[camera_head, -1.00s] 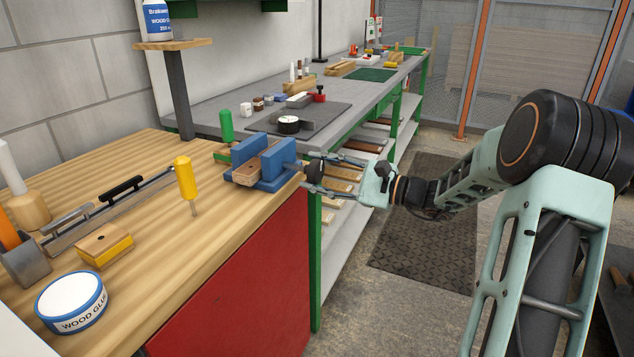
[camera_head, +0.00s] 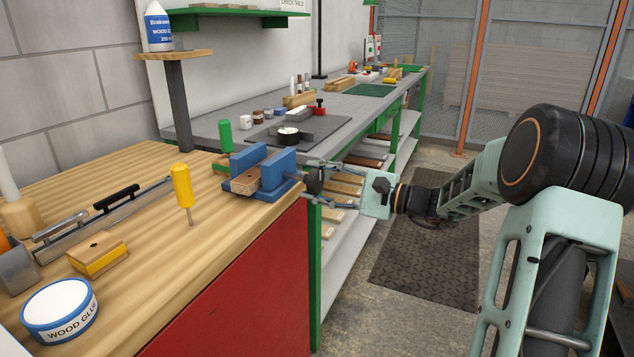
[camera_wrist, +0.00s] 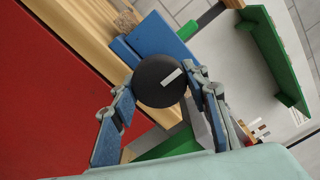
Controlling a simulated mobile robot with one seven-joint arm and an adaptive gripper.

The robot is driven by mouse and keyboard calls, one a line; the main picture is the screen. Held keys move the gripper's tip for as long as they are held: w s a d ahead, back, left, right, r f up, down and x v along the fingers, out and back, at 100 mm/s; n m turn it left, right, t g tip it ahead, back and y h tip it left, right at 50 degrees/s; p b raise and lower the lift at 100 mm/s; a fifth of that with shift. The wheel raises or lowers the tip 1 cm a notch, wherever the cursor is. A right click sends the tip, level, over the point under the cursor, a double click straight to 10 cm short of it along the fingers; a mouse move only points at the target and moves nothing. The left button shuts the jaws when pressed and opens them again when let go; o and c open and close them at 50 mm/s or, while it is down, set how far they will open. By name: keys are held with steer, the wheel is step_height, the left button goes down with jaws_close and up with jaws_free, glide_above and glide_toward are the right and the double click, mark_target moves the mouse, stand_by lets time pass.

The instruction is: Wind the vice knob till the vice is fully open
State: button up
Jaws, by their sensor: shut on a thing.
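The blue vice (camera_head: 267,174) sits at the right front corner of the wooden bench, with a wooden block (camera_head: 246,181) at its jaws. Its round black knob (camera_head: 314,180) is on the right side. In the wrist view the knob (camera_wrist: 160,81) shows its face with a pale mark, and the blue vice body (camera_wrist: 152,42) lies behind it. My gripper (camera_head: 318,184) reaches in from the right, its two fingers on either side of the knob and shut on it. In the wrist view my gripper (camera_wrist: 160,92) also has a finger at each side of the knob.
A yellow-handled screwdriver (camera_head: 183,187) stands upright left of the vice. A green-handled tool (camera_head: 225,136) is behind it. A wood glue tub (camera_head: 59,309) and a yellow-and-wood block (camera_head: 98,255) are at the front left.

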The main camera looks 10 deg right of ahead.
steer(key=o, duration=1.2)
steer(key=shift+c, duration=0.2)
steer(key=shift+d, duration=0.15)
steer(key=v, duration=1.2)
